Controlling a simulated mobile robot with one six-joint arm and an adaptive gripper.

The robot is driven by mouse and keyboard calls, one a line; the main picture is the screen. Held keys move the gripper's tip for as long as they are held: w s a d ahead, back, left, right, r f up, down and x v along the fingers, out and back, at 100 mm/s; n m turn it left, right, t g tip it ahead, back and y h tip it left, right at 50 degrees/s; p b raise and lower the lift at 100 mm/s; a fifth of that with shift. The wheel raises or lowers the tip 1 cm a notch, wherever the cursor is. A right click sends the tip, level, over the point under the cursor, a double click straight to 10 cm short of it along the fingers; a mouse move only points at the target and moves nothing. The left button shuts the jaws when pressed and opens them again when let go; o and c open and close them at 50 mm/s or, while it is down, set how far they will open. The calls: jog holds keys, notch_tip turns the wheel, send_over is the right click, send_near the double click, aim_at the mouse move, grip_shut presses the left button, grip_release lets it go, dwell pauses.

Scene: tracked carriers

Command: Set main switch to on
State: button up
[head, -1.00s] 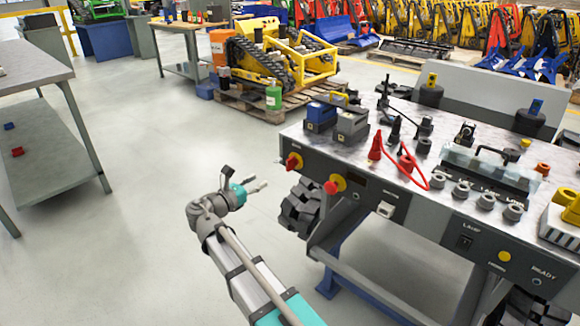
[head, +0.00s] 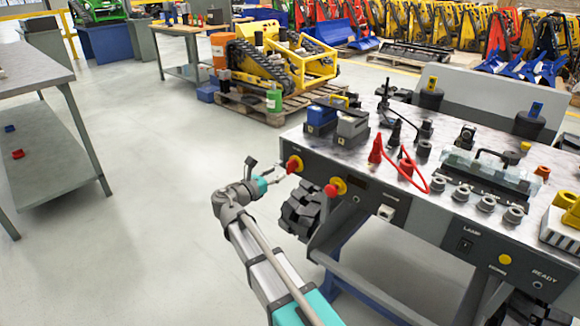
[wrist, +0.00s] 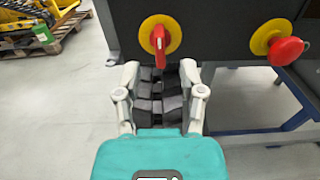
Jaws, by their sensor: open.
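The main switch (head: 294,164) is a red rotary knob on a yellow round plate at the left end of the bench's grey front panel. In the wrist view the switch (wrist: 160,41) shows its red handle pointing straight down, just beyond my fingertips. My gripper (head: 279,173) is open and empty, close in front of the switch. In the wrist view my gripper (wrist: 159,72) has its two fingers apart, one to each side of the handle's line. A gap to the handle seems to remain; contact cannot be made out.
A red mushroom button (head: 332,189) on yellow sits right of the switch; it shows in the wrist view (wrist: 286,50). A black tracked part (head: 302,207) is below the panel. Bench top (head: 385,160) holds battery-like blocks and a red cable. Floor to the left is clear.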

aim_at(288, 167)
jog(key=shift+x, duration=3.15)
grip_shut()
jog(key=shift+d, duration=0.2)
jog(key=shift+a, duration=0.1)
